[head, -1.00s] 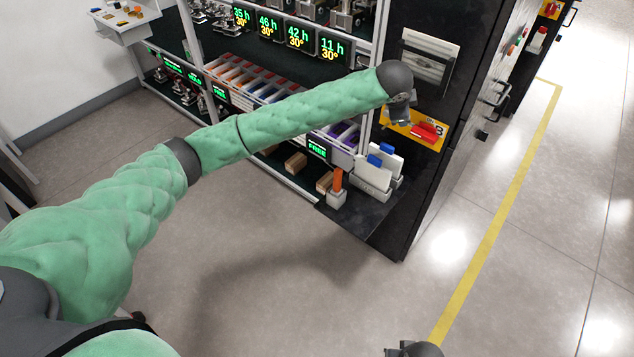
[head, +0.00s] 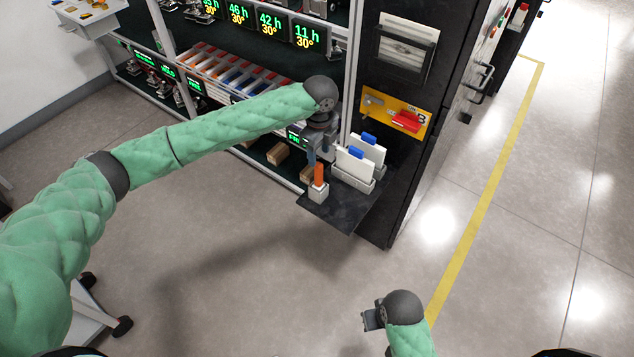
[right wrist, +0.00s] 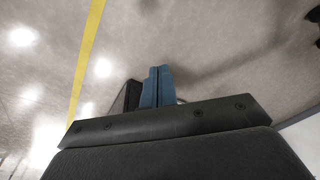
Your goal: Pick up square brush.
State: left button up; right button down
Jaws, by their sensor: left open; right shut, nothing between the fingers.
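What looks like the square brush (head: 319,175) stands upright with its orange handle up in a small grey block holder (head: 318,192) on the dark shelf at the cabinet's foot. Its lower part is hidden in the holder. My left gripper (head: 319,155) points down just above the orange handle, with its fingers apart. I cannot tell whether they touch it. My right gripper (head: 370,319) is low and away from the shelf. In the right wrist view its blue fingers (right wrist: 156,87) are together and empty.
White cards with blue tabs (head: 361,158) stand in grey holders right of the brush. The dark shelf (head: 340,214) juts from the black cabinet (head: 392,180). A red-handled switch on a yellow plate (head: 398,117) is above. Racks with displays (head: 270,22) stand behind. Open floor lies in front.

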aim_at(319, 164)
pick_arm(q)
notch_tip(319, 164, down, 2)
jog(key=shift+f+p, duration=0.1)
jog(key=shift+p, duration=0.2)
notch_tip(319, 164, down, 5)
jog(key=shift+r+p, duration=0.2)
jog(key=shift+p, duration=0.75)
jog(key=shift+f, duration=0.45)
grip_shut()
pick_arm(e)
notch_tip(319, 164, down, 11)
jog(key=shift+s+d, duration=0.15)
jog(key=shift+d, duration=0.1)
